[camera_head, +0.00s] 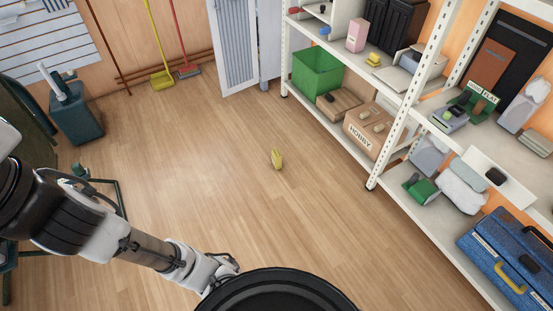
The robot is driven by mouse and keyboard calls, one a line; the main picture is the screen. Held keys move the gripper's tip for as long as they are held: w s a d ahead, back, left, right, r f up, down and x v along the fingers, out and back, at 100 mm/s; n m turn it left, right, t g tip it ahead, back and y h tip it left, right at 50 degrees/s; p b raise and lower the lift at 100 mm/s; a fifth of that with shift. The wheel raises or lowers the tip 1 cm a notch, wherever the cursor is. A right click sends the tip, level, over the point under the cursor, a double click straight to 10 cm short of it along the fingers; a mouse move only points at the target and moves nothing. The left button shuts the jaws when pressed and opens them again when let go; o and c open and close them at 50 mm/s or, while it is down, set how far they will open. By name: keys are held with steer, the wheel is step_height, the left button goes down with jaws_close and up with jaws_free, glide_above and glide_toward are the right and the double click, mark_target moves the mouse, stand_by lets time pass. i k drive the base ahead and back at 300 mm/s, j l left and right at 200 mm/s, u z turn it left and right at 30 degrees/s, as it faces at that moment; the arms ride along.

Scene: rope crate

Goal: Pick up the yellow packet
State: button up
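A small yellow packet (277,158) stands on the wooden floor near the middle of the view, with nothing touching it. My arm reaches in from the left edge, and its end, my gripper (222,268), is at the bottom, below and left of the packet and well apart from it. The fingers are too small and partly hidden to tell whether they are open or shut. I see nothing held in it.
White metal shelves (375,170) with boxes, a green crate (316,72) and a blue case (508,258) line the right side. A dark bin (78,122) stands at the left. A yellow broom (162,78) and a red one lean at the back. The floor around the packet is clear.

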mark_target(276, 156)
steer(key=i+j+z, duration=0.2)
steer(key=i, duration=0.3)
steer(key=i+j+z, duration=0.15)
steer(key=i, duration=0.35)
steer(key=i+j+z, duration=0.2)
steer(key=i, duration=0.3)
steer(key=i+j+z, duration=0.2)
steer(key=i+j, duration=0.25)
